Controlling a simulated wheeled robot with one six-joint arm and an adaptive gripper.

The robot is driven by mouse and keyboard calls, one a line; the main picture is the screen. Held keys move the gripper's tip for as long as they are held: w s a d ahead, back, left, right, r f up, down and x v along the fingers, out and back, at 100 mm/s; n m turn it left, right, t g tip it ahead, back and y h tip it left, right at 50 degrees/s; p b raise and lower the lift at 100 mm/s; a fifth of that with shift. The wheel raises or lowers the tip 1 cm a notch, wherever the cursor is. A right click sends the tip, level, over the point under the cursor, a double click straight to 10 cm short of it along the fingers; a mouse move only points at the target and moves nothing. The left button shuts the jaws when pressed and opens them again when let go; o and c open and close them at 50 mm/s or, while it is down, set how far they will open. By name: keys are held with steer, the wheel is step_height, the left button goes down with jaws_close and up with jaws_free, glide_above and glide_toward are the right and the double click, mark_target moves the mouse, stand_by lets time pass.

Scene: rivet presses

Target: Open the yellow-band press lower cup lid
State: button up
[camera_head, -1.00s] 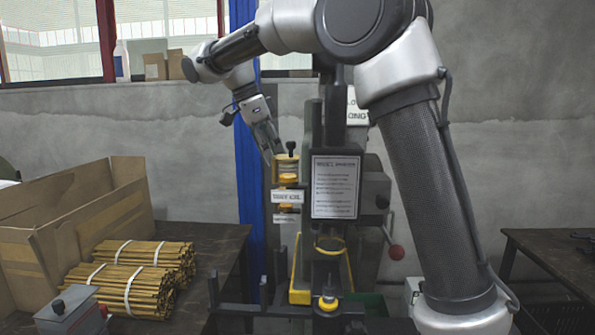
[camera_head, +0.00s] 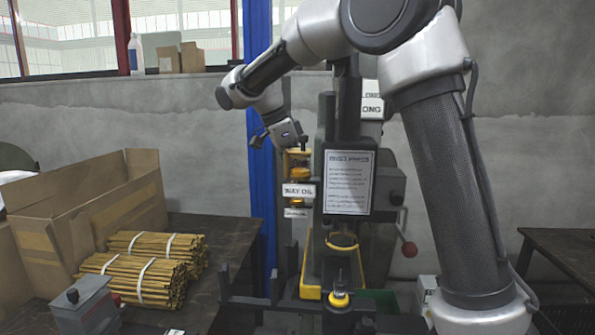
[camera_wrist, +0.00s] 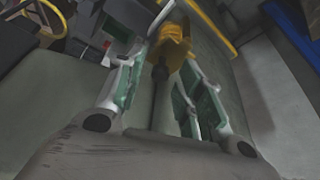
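The press (camera_head: 330,120) with the yellow band (camera_head: 341,243) stands in the middle of the head view. On its left side sit yellow oil-cup parts (camera_head: 299,174) above a "WAY OIL" label (camera_head: 298,190), with a smaller label below. I cannot clearly tell the lower cup's lid from the other yellow parts. My gripper (camera_head: 292,140) is close to the top of these parts in the head view. In the wrist view my gripper (camera_wrist: 162,55) has its green-padded fingers spread apart. A yellow part (camera_wrist: 173,45) with a dark stem shows between them; contact is unclear.
A cardboard box (camera_head: 90,215) and bundled yellow rods (camera_head: 140,275) are on the left table. A grey box (camera_head: 85,305) stands in front. Another table (camera_head: 565,250) is on the right.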

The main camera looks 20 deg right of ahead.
jaws_close()
steer(key=n, duration=0.1)
steer(key=n+t, duration=0.1)
steer(key=n, duration=0.1)
steer(key=shift+w+d+n, duration=0.25)
steer(key=shift+w+n, duration=0.15)
steer(key=n+t, duration=0.1)
steer(key=w+n, duration=0.1)
steer(key=n, duration=0.1)
steer(key=shift+n+t+y, duration=0.3)
steer(key=shift+t+y, duration=0.1)
steer(key=n, duration=0.2)
steer(key=w+n+t+y, duration=0.1)
steer(key=n, duration=0.1)
steer(key=shift+n, duration=0.3)
steer(key=n, duration=0.1)
steer(key=n+y, duration=0.1)
steer(key=n, duration=0.1)
steer(key=w+a+n+y, duration=0.1)
steer(key=n, duration=0.1)
steer(key=shift+w+t, duration=0.1)
steer(key=shift+t, duration=0.3)
